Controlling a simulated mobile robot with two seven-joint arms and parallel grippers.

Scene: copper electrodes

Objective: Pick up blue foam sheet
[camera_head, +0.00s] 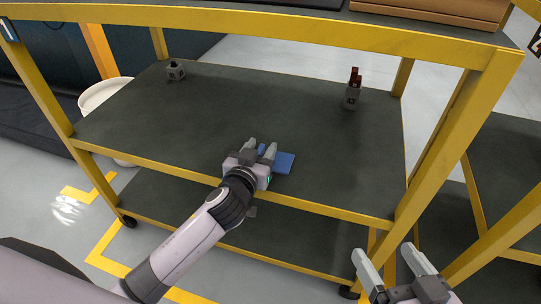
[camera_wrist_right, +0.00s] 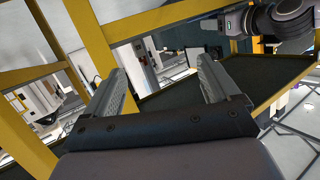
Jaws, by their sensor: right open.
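The blue foam sheet (camera_head: 284,163) lies flat on the dark middle shelf (camera_head: 150,130) near its front edge in the head view. My left gripper (camera_head: 261,150) is over the sheet, with its two fingers apart and pointing toward the back of the shelf. The gripper hides part of the sheet, and I cannot tell whether the fingers touch it. My right gripper (camera_head: 386,262) is open and empty, low in front of the cart's right post. Its spread fingers also show in the right wrist view (camera_wrist_right: 160,88).
A small grey block (camera_head: 175,71) stands at the shelf's back left. A grey holder with copper-coloured pieces (camera_head: 353,90) stands at the back right. Yellow posts and rails (camera_head: 450,150) frame the shelf. Another shelf lies below. The shelf's middle is clear.

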